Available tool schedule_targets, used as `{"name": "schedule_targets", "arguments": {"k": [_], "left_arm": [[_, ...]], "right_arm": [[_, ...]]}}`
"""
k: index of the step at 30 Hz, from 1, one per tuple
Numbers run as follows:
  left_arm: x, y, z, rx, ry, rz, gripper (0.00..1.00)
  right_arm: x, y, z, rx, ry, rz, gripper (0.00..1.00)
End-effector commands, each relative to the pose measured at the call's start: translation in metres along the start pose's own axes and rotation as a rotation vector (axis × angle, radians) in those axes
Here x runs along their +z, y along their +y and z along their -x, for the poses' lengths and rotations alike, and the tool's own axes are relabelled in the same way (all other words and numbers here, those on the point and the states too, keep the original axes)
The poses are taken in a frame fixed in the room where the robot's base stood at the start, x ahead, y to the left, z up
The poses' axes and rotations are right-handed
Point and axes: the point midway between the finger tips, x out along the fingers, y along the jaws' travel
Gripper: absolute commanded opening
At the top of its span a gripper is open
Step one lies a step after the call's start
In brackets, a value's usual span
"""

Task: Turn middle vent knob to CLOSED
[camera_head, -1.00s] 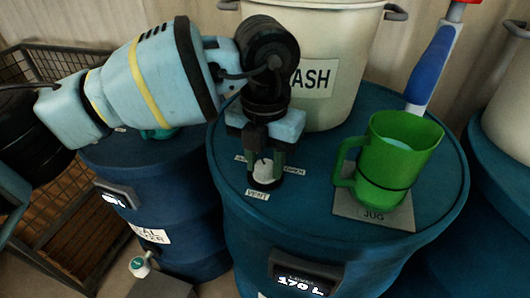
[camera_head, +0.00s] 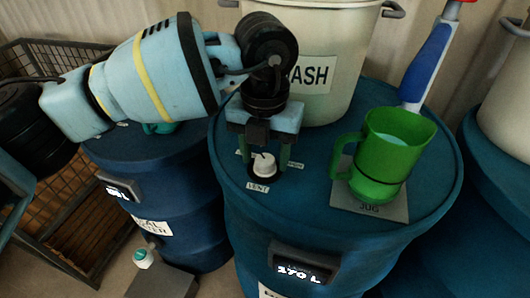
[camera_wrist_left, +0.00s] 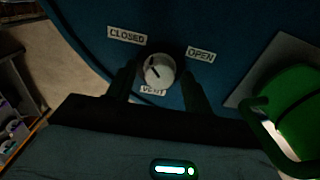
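The middle vent knob (camera_head: 265,165) is a small white dial on the blue drum lid, and it also shows in the left wrist view (camera_wrist_left: 159,70). Its dark mark points up and left, roughly to the CLOSED label (camera_wrist_left: 127,36). The OPEN label (camera_wrist_left: 201,54) is at upper right and the VENT label (camera_wrist_left: 153,90) is below it. My left gripper (camera_head: 264,154) is open and empty. Its two fingers (camera_wrist_left: 160,88) stand on either side of the knob, with a gap on each side. My right gripper is not in view.
A green jug (camera_head: 391,156) stands on a grey JUG pad (camera_head: 368,207) right of the knob. A white WASH tub (camera_head: 345,60) stands behind the gripper. A blue-handled brush (camera_head: 428,65) leans at the back right. Another blue drum (camera_head: 165,185) stands at left.

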Motion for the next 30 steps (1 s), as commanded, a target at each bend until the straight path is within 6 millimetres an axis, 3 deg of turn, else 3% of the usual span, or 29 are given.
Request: {"name": "schedule_targets", "arguments": {"k": [11,24,30], "left_arm": [[-0.001,0.000,0.001,0.001,0.005,-0.003,0.56],[0.000,0.000,0.063,0.000,0.003,-0.001,0.56],[0.000,0.000,0.075,0.001,0.004,-0.002,0.56]], "right_arm": [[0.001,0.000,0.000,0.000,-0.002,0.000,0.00],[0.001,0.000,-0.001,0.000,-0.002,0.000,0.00],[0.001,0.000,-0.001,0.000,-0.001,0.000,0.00]]}}
